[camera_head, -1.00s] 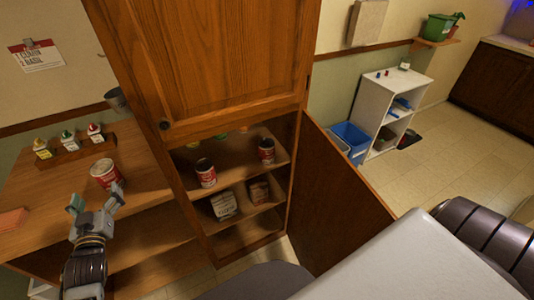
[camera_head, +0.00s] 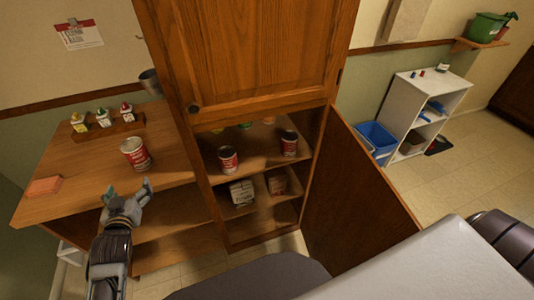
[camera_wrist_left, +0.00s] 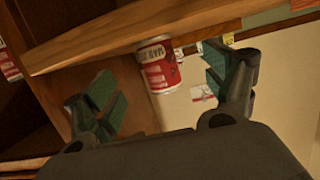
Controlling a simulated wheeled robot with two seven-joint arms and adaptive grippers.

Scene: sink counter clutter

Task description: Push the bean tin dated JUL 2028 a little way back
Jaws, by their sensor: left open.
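A red and white tin (camera_head: 136,153) stands upright on the wooden counter (camera_head: 75,182). Two similar tins, a left one (camera_head: 228,159) and a right one (camera_head: 289,143), stand on the upper shelf of the open cabinet. I cannot read a date on any of them in the head view. My left gripper (camera_head: 128,191) is open and empty by the counter's front edge, apart from the counter tin. My right gripper is not visible.
Bottles (camera_head: 104,117) stand in a wooden rack behind the counter tin. A pinkish block (camera_head: 44,186) lies at the counter's left. Packages (camera_head: 243,193) sit on the cabinet's lower shelf. The open cabinet door (camera_head: 362,185) stands out to the right.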

